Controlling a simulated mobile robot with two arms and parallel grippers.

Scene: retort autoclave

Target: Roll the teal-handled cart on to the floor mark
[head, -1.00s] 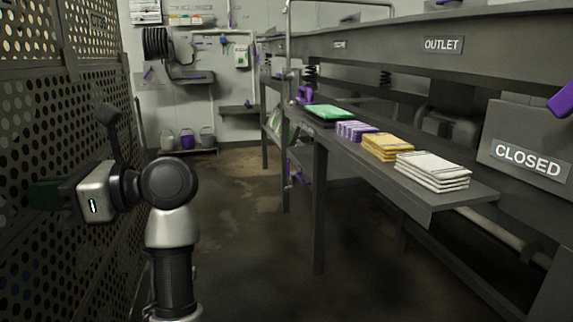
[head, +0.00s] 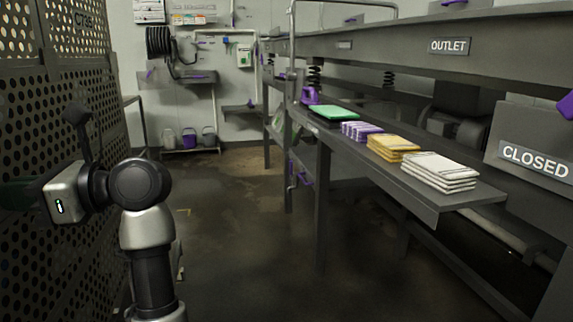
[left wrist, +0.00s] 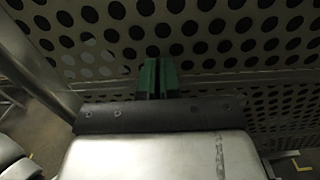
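A tall perforated grey metal panel (head: 60,110) fills the left of the head view, with a partly legible label at its top. It seems to be a cart's side, but I see no teal handle. My left gripper (head: 22,195) points left at this panel; its dark green fingers are hard to make out there. In the left wrist view the green fingers (left wrist: 160,78) are close together in front of the perforated metal (left wrist: 225,45), with nothing visible between them. A small yellow corner mark (head: 184,211) lies on the floor, and yellow also shows in the left wrist view (left wrist: 303,167). My right gripper is out of view.
A long grey bench (head: 440,205) runs along the right, carrying white packs (head: 440,170), yellow packs (head: 392,147), purple packs (head: 360,131) and a green tray (head: 335,112). Buckets (head: 208,137) stand at the back wall. The floor between panel and bench (head: 240,240) is clear.

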